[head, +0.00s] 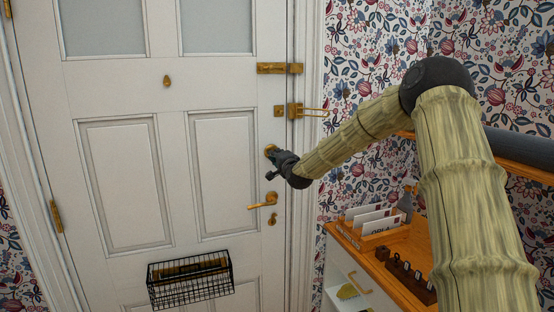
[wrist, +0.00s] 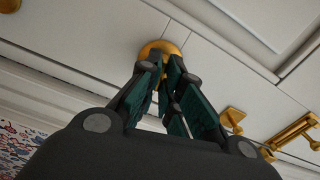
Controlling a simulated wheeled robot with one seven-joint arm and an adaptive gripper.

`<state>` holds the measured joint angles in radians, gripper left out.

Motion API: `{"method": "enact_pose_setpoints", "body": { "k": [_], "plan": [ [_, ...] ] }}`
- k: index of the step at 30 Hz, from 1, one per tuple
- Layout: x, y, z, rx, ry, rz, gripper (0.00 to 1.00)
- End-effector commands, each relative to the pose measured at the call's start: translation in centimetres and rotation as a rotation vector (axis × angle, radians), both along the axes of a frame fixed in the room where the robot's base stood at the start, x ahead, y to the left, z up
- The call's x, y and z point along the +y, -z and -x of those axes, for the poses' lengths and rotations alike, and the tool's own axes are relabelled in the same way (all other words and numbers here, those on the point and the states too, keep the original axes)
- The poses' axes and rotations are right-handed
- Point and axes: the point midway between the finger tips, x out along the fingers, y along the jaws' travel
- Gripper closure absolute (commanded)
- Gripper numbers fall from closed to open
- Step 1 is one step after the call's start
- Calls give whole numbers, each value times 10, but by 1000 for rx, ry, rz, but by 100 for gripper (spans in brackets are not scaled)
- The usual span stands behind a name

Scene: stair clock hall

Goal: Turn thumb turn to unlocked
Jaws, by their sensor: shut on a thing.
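The thumb turn is a round brass fitting on the white door (head: 122,90), above the brass lever handle (head: 263,202). Its brass plate (head: 270,149) shows just above my gripper (head: 272,165) in the head view. In the wrist view the round brass plate of the thumb turn (wrist: 160,47) lies at the tips of my gripper (wrist: 168,62). My gripper is shut on the thumb turn's knob, which is mostly hidden between the fingertips. I cannot tell which way the knob is turned.
A brass bolt (head: 279,68) and a brass door guard (head: 307,111) sit higher on the door's right edge. A black wire basket (head: 190,279) hangs low on the door. A wooden-topped cabinet (head: 372,246) with letters stands at right against floral wallpaper.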

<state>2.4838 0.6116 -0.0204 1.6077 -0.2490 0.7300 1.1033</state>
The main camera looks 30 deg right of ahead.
Motion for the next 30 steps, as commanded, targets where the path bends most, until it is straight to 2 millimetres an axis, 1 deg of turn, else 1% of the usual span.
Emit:
{"method": "enact_pose_setpoints", "body": {
  "k": [30],
  "plan": [
    [0, -1, -1, 219, 3, 933, 100]
  ]
}}
